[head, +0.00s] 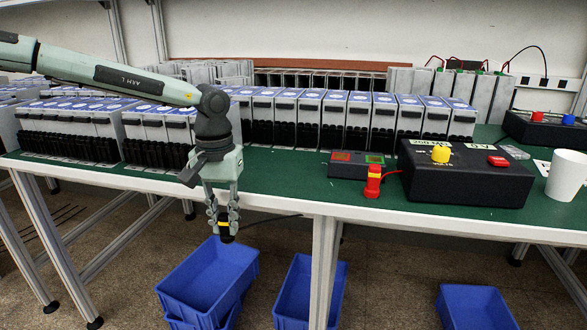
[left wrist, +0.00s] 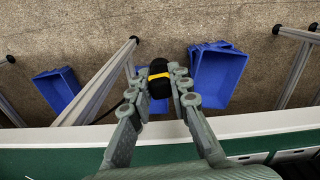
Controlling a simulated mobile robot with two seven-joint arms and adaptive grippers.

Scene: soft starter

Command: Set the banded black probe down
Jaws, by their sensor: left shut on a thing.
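My left gripper (head: 223,222) is shut on the black probe (head: 226,236), which has a yellow band. It holds the probe in front of the table's front edge, beyond the green top and above the floor. In the left wrist view the probe (left wrist: 158,84) sits between the two fingers (left wrist: 160,88), with its yellow band across it. A thin dark cable (head: 270,217) runs from near the gripper to the right. My right gripper is not in view.
The green table (head: 275,178) carries rows of grey soft starter units (head: 310,115) at the back. A black tester box with a yellow knob (head: 465,172) and a white cup (head: 566,175) stand at right. Blue bins (head: 207,280) lie on the floor below. Green surface is clear left of the meter box.

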